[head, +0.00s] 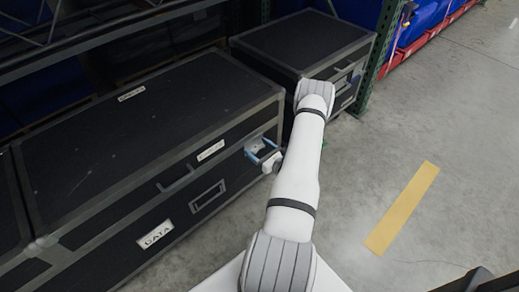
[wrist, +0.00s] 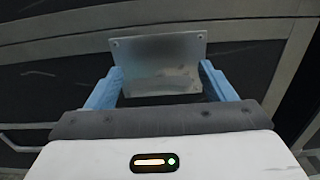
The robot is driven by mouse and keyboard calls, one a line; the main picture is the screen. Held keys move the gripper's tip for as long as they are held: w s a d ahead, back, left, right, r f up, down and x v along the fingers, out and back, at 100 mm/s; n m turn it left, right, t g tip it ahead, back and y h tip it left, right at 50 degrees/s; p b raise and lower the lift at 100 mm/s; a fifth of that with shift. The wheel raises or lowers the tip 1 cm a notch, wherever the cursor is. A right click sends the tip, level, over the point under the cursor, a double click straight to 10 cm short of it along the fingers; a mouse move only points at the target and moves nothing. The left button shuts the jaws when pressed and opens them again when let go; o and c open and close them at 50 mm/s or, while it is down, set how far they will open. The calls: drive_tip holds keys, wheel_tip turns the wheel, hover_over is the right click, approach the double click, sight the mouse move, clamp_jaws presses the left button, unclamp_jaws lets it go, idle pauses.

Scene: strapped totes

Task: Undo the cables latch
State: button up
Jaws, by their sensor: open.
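A grey metal latch plate (wrist: 158,52) fills the upper middle of the wrist view, with a rivet at each upper corner and a blurred lower part. My gripper (wrist: 162,88) is open, its two blue fingers on either side of the lower part of the plate. I cannot tell whether they touch it. In the head view my gripper (head: 263,153) is at the right end of the near black case (head: 150,120), by the latch. A white label (head: 211,151) sits left of the latch; its text is too small to read.
A lower label (head: 155,234) on the near case's front reads DATA. A second black case (head: 305,40) stands behind, beside a green rack post (head: 382,55). The concrete floor (head: 450,130) at right is open, with a yellow stripe (head: 402,210).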

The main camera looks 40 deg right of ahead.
drive_tip(key=shift+c, duration=0.2)
drive_tip(key=c, duration=0.9)
drive_tip(key=shift+c, duration=0.2)
